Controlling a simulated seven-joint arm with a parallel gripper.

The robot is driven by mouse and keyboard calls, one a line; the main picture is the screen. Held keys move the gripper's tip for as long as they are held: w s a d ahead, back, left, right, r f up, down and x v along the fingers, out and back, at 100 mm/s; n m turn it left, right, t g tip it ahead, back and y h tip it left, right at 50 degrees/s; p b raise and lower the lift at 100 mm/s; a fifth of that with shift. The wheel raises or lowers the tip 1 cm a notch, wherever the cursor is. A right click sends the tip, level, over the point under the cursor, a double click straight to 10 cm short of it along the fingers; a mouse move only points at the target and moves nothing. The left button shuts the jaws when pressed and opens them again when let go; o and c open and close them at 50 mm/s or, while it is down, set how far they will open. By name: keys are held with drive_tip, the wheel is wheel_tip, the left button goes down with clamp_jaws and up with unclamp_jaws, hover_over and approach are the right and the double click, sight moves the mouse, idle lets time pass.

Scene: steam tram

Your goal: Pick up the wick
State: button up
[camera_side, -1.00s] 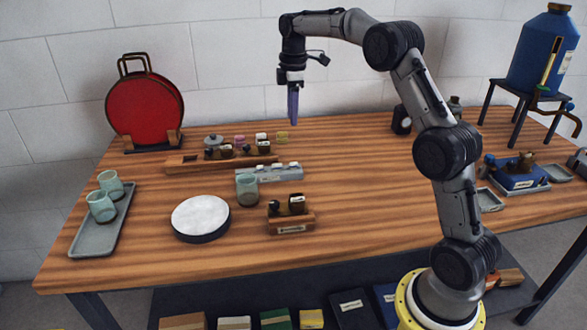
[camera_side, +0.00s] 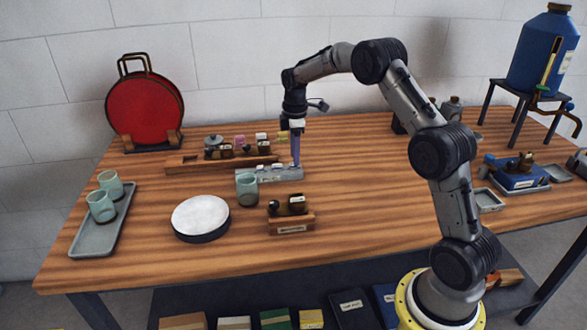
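I cannot pick out the wick for certain at this size. A low grey holder (camera_side: 256,176) near the table's middle carries several small pale pieces. My gripper (camera_side: 296,166) points straight down, its bluish-purple fingers at the holder's right end. The fingertips look level with the small pieces there, but I cannot tell whether they touch anything. The fingers overlap into one narrow shape, so their opening is hidden.
A greenish glass (camera_side: 247,190) stands at the holder's front left. Behind is a wooden rack (camera_side: 190,167) with several small jars. A round white-topped disc (camera_side: 201,217) and a small wooden stand (camera_side: 291,224) are in front. The table right of the holder is clear.

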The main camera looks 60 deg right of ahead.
sight(293, 168)
drive_tip(key=shift+f, duration=1.15)
clamp_jaws()
